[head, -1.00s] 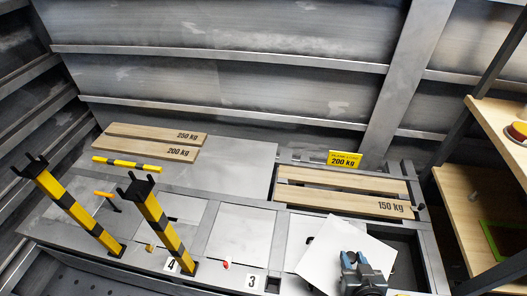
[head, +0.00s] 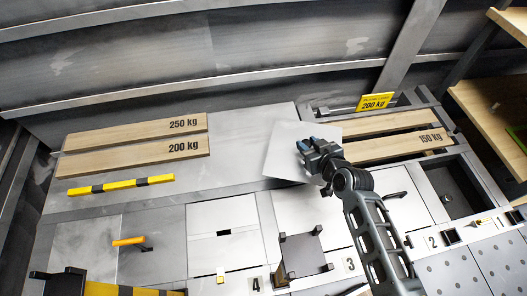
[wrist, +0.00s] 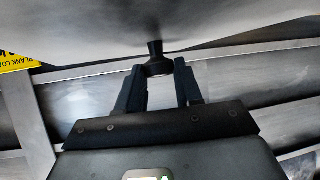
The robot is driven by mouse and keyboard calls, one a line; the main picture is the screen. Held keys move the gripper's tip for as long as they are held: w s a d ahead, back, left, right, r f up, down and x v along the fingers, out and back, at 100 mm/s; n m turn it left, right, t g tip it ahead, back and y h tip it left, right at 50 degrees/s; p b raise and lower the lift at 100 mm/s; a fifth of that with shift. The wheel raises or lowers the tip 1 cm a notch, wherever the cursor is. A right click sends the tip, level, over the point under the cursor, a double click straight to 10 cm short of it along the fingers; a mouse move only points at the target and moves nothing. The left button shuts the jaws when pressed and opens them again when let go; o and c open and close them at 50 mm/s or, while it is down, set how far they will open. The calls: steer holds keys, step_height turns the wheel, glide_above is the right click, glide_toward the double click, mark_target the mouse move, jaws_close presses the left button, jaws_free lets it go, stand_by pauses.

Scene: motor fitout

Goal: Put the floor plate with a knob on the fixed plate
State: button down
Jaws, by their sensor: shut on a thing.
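The floor plate (head: 283,148) is a pale square sheet, held tilted in the air by my gripper (head: 306,150) in the head view. In the wrist view its underside or face (wrist: 100,25) fills the top, and its dark knob (wrist: 157,58) sits between my two fingertips (wrist: 160,72). The plate overlaps the right edge of a wide grey plate (head: 235,125) in the picture, which may be the fixed plate. Contact between them cannot be told.
Planks marked 250 kg (head: 120,131) and 200 kg (head: 120,158) lie on the grey plate, with a striped bar (head: 122,185) in front. A 150 kg plank (head: 395,147) lies right. An open dark recess (head: 447,187) is at right. A dark-topped post (head: 301,255) stands in front.

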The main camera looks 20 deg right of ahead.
mark_target(283, 148)
steer(key=w+d+b, duration=0.2)
steer(key=d+b, duration=0.1)
steer(key=w+d+f+b, duration=0.1)
steer(key=w+d+b, duration=0.1)
steer(key=w+b, duration=0.1)
steer(key=shift+w+d, duration=0.2)
steer(key=shift+d, duration=0.2)
steer(key=shift+w+d+r+b, duration=0.1)
steer(key=shift+w+d+b, duration=0.2)
steer(key=shift+b, duration=0.15)
steer(key=a+f, duration=0.2)
steer(key=a, duration=0.1)
steer(key=a+f, duration=0.2)
steer(key=a, duration=0.2)
steer(key=a+f, duration=0.2)
steer(key=a, duration=0.2)
steer(key=shift+w+a+f+b, duration=0.15)
steer(key=shift+f+b, duration=0.15)
steer(key=shift+f, duration=0.1)
steer(key=shift+f+b, duration=0.7)
steer(key=shift+f, duration=1.3)
steer(key=shift+f, duration=0.15)
steer(key=c, duration=0.7)
jaws_free()
steer(key=shift+c, duration=0.2)
